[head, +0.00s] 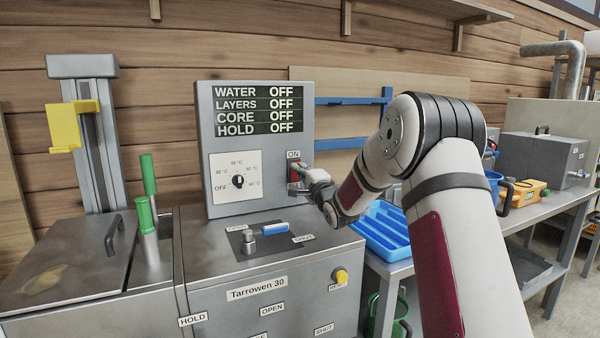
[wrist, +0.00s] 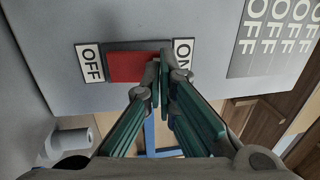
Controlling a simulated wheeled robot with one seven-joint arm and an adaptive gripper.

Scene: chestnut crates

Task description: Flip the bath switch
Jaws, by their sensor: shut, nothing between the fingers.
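The bath switch is a red rocker (wrist: 128,66) on the grey control panel, between an OFF label (wrist: 90,63) and an ON label (wrist: 183,58) in the wrist view. In the head view the red switch (head: 293,173) sits below the ON label, partly covered by my gripper. My gripper (wrist: 158,72) is shut and empty. Its tips are at the switch's ON end, over or against it; I cannot tell if they touch. The display (head: 256,110) reads OFF for WATER, LAYERS, CORE and HOLD.
A temperature dial (head: 238,181) is left of the switch, its pointer hard to read. A lever with a blue handle (head: 268,229) lies on the machine top below. A blue tray (head: 385,232) stands on the bench to the right, below my arm.

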